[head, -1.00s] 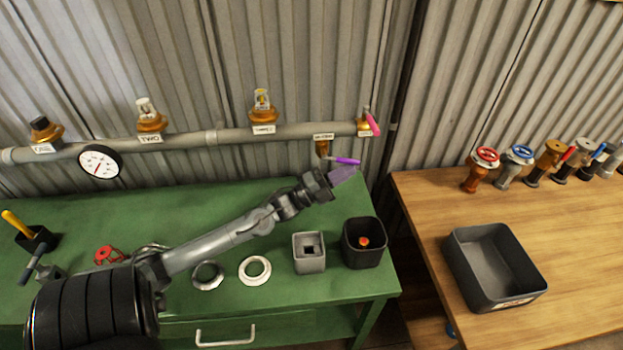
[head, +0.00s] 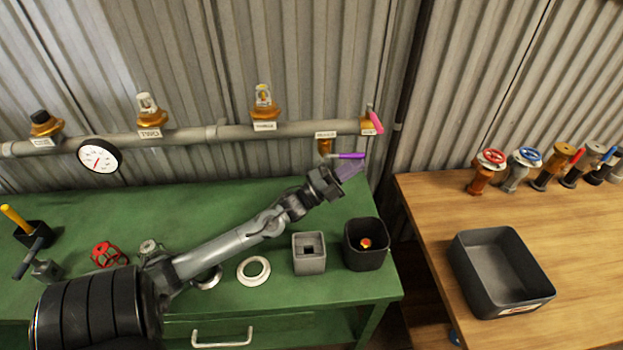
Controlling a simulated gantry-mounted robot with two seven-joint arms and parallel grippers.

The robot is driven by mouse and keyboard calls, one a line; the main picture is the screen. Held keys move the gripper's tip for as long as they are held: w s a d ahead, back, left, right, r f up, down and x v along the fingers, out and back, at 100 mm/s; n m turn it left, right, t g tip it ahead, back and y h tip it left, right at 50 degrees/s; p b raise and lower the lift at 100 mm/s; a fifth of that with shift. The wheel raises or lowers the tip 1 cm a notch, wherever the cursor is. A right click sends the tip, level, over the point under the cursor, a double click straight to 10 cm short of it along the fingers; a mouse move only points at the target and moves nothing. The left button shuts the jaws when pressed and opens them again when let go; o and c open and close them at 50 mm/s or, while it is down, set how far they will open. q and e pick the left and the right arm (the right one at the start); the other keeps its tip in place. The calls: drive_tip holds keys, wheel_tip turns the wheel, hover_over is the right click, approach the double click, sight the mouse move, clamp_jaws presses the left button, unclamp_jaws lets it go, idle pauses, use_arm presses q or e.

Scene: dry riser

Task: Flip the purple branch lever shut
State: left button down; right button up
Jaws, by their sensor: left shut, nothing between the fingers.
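The purple branch lever (head: 346,155) sits on a small brass valve (head: 324,147) under the right part of the grey pipe (head: 220,132). The lever points right and lies about level. My left gripper (head: 352,168) is shut and empty, right below the lever's outer end. It touches or nearly touches the lever; I cannot tell which. My right gripper is not in view.
A pink lever (head: 375,122) stands at the pipe's right end, close above. A black bin (head: 365,245) and a grey square holder (head: 309,253) stand on the green bench below. A wooden table (head: 420,200) with a dark tray (head: 500,272) is at right.

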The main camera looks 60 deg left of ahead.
use_arm(q)
drive_tip(key=shift+s, duration=0.1)
drive_tip(key=s+a+b, duration=0.1)
drive_tip(key=s+b, duration=0.1)
drive_tip(key=s, duration=1)
drive_tip(key=shift+s+a+f, duration=0.3)
drive_tip(key=shift+s+a, duration=0.1)
